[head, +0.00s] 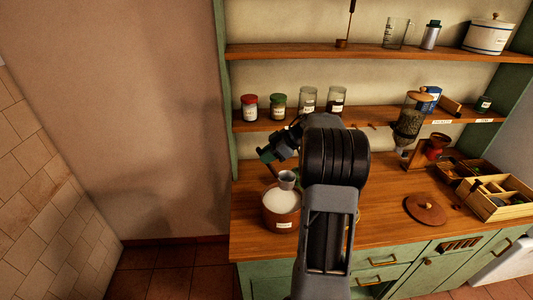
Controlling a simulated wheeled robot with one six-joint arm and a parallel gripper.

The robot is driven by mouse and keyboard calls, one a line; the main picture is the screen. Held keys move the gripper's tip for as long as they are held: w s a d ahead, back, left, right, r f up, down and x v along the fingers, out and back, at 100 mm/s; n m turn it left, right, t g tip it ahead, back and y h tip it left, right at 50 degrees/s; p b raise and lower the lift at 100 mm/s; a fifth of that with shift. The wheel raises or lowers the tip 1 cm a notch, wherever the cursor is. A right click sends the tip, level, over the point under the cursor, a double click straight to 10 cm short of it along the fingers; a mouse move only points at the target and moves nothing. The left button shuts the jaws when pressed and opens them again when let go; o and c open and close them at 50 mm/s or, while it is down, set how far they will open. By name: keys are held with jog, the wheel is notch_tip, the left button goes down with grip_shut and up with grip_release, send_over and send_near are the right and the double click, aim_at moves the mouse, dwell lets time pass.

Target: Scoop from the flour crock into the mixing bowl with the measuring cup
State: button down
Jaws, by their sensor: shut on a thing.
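The flour crock (282,220) is a brown, labelled round pot full of white flour, standing near the left end of the wooden counter. The measuring cup (287,180) is a small grey cup just above the crock's far rim. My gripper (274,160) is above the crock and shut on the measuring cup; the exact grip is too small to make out. I cannot tell from this view whether the cup holds flour or touches it. The mixing bowl cannot be made out; my arm covers the counter right of the crock, where only a sliver of some pale rim shows.
A round brown lid (427,209) lies on the counter to the right. A wooden box (497,197) with compartments stands at the far right, near a red-brown grinder (435,147). Several jars line the lower shelf (380,116) behind my gripper. Bare counter lies between my arm and the lid.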

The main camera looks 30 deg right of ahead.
notch_tip(320, 180, down, 14)
jog(key=b, duration=0.1)
dwell(1.0)
jog(key=shift+f+p, duration=0.1)
jog(key=shift+p, duration=0.35)
dwell(0.9)
jog(key=shift+r, duration=6.35)
